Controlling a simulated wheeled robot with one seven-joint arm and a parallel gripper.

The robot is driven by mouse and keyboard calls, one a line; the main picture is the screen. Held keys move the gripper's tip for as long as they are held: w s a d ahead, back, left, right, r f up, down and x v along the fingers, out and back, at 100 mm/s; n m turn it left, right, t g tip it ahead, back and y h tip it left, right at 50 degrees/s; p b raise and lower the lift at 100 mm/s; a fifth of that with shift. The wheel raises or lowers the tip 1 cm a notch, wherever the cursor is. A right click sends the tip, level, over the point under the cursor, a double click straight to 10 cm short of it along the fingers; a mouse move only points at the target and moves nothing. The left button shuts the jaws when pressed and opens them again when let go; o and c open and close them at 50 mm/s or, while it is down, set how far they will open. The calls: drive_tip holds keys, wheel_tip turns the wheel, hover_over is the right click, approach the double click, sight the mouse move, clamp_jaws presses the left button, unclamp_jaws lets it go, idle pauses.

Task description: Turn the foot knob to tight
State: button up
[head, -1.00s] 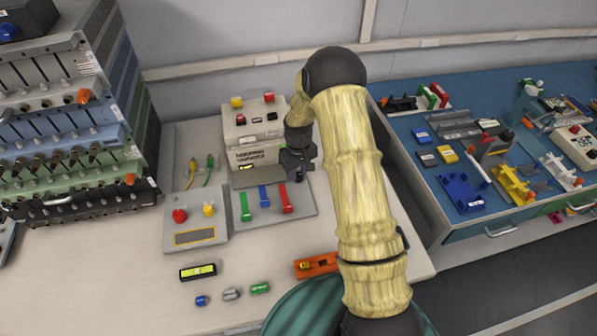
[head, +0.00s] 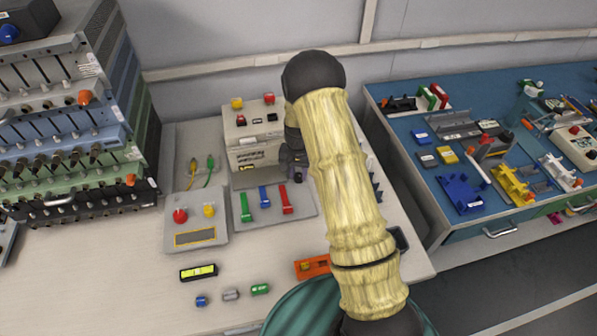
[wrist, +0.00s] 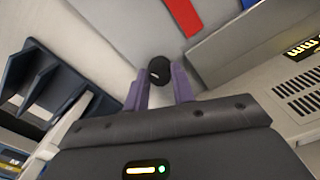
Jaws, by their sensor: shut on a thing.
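The foot knob (wrist: 159,69) is a round black knob with a small white mark on its top, seen in the wrist view. My gripper (wrist: 160,83) has its two purple fingers on either side of the knob and is shut on it. In the head view my gripper (head: 299,183) is partly hidden behind my arm, at the right side of the grey plate (head: 307,206) with green, blue and red levers. The knob itself cannot be made out in the head view.
The white box (head: 246,131) with red and yellow buttons stands just behind the plate. A control box (head: 210,238) with red and yellow buttons is at its left. A spirit level (head: 198,272) and an orange block (head: 312,265) lie in front.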

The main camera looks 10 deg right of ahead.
drive_tip(key=shift+w+d+r+m, duration=0.1)
drive_tip(key=shift+w+r+m, duration=0.05)
drive_tip(key=shift+m, duration=0.15)
drive_tip(key=o, duration=1)
